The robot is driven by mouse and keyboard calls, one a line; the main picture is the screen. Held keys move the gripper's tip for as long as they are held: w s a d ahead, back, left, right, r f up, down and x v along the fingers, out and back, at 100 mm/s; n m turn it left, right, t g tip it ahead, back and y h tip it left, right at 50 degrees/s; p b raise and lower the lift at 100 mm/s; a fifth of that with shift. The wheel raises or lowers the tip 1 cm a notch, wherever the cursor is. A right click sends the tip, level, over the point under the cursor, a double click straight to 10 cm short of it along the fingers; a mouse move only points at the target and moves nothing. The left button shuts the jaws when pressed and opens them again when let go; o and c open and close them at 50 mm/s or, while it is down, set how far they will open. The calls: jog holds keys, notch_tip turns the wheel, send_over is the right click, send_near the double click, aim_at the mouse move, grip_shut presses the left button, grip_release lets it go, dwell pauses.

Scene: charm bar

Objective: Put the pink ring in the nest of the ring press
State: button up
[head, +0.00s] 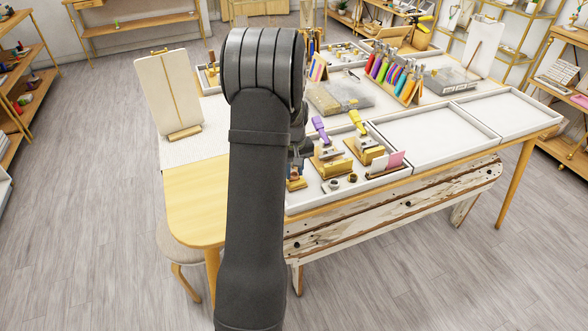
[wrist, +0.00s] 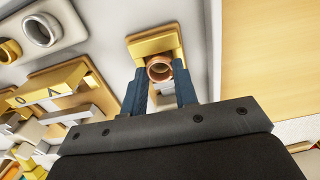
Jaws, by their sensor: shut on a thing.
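The pink ring (wrist: 160,68), a copper-pink band, sits between the two fingertips of my gripper (wrist: 161,84) in the wrist view. The gripper is shut on it. A gold stand on a light wooden base (wrist: 150,46) is right behind the ring; I cannot tell whether the ring touches it. In the head view my arm hides most of the gripper and the ring. Two gold presses stand in the tray, one with a purple handle (head: 319,129) and one with a yellow handle (head: 357,122). I cannot tell which is the ring press; its nest is not clear.
A silver ring (wrist: 41,30) and a gold ring (wrist: 9,52) lie to the left in the wrist view. A pink card (head: 396,159) stands at the tray's right end. The white trays to the right (head: 437,137) are empty. Colourful pliers (head: 395,76) stand behind.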

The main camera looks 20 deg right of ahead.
jog(key=shift+f, duration=0.25)
dwell(0.5)
jog(key=o, duration=0.9)
jog(key=shift+r, duration=0.1)
notch_tip(320, 180, up, 17)
jog(key=shift+r, duration=0.15)
notch_tip(320, 180, down, 18)
jog(key=shift+r, duration=0.25)
dwell(0.6)
